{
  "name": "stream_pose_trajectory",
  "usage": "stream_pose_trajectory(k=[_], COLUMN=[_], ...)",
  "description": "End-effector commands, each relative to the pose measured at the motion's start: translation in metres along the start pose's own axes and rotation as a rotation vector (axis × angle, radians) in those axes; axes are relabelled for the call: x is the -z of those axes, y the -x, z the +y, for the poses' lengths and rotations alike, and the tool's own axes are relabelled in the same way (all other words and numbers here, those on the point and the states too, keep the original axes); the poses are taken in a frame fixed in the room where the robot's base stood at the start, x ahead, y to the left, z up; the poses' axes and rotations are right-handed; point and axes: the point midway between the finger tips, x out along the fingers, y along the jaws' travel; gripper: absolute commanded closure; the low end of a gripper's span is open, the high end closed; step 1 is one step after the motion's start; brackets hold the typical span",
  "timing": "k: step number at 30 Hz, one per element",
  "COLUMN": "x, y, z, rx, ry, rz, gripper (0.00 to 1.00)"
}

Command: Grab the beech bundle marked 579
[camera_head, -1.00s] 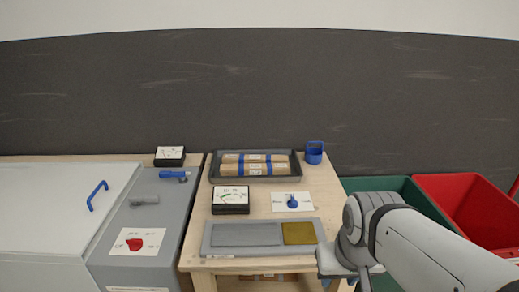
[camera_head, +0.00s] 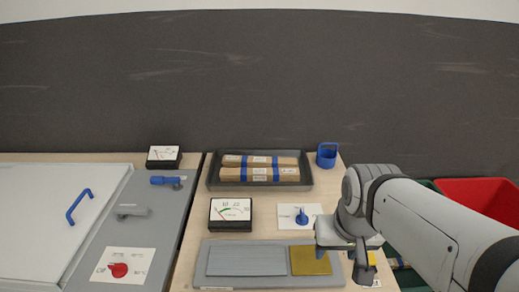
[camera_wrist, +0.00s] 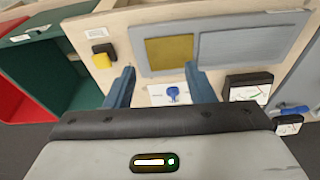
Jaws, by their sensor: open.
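Two brown-wrapped beech bundles with blue bands and white labels lie in a dark grey tray (camera_head: 210,183) at the back of the wooden table. One is the rear bundle (camera_head: 235,160); the other is the front bundle (camera_head: 235,174). Their label numbers are too small to read, so I cannot tell which is 579. My gripper (camera_head: 358,262) is at the table's front right, well in front of the tray and apart from it. In the wrist view my gripper (camera_wrist: 160,82) has its blue fingers spread with nothing held between them. The bundles are not seen there.
A meter (camera_head: 230,214), a blue knob (camera_head: 302,217) and a grey panel with a yellow square (camera_head: 310,261) lie between gripper and tray. A blue cup (camera_head: 327,156) stands right of the tray.

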Motion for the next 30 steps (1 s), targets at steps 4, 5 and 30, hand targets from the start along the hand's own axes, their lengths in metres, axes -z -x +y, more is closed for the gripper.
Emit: stream_pose_trajectory(k=[4, 5, 30], x=[0.043, 0.055, 0.387], y=[0.006, 0.007, -0.138], z=[-0.001, -0.003, -0.099], rx=[0.041, 0.053, 0.32], ry=[-0.118, -0.159, -1.338], rz=[-0.03, -0.04, -0.545], gripper=[0.47, 0.47, 0.47])
